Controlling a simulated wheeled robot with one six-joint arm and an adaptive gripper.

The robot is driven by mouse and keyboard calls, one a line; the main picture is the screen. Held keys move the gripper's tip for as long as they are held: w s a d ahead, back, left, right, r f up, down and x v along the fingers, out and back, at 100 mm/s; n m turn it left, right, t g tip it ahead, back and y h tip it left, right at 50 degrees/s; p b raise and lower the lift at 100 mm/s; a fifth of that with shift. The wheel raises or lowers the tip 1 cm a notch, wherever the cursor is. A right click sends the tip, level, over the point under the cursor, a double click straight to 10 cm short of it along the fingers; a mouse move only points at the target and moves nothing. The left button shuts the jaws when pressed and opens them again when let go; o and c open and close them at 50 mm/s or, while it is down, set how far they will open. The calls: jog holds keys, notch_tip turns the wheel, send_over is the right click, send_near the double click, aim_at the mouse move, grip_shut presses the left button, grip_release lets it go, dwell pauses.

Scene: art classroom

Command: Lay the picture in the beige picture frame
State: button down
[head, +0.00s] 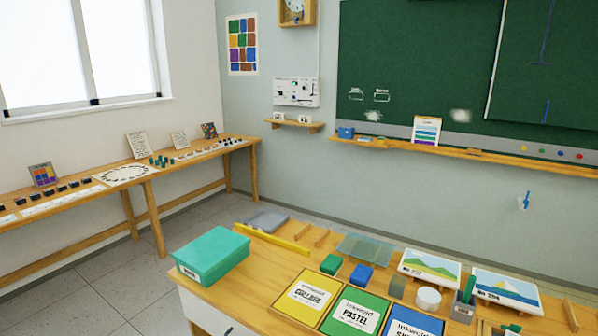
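One picture (430,268) shows green hills and the other picture (507,290) shows blue peaks with a yellow band. Each has a white border and a small printed label, too small to read surely. I cannot tell which one is the task's picture. I cannot make out a beige picture frame in this view. My gripper is not in view.
The wooden table (262,270) also holds a green box (211,255), yellow, green and blue cards, small blocks, a white round tub (428,299) and a dark pen holder (463,307). A long side table (150,166) stands along the left wall. Open floor (80,290) lies between the tables.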

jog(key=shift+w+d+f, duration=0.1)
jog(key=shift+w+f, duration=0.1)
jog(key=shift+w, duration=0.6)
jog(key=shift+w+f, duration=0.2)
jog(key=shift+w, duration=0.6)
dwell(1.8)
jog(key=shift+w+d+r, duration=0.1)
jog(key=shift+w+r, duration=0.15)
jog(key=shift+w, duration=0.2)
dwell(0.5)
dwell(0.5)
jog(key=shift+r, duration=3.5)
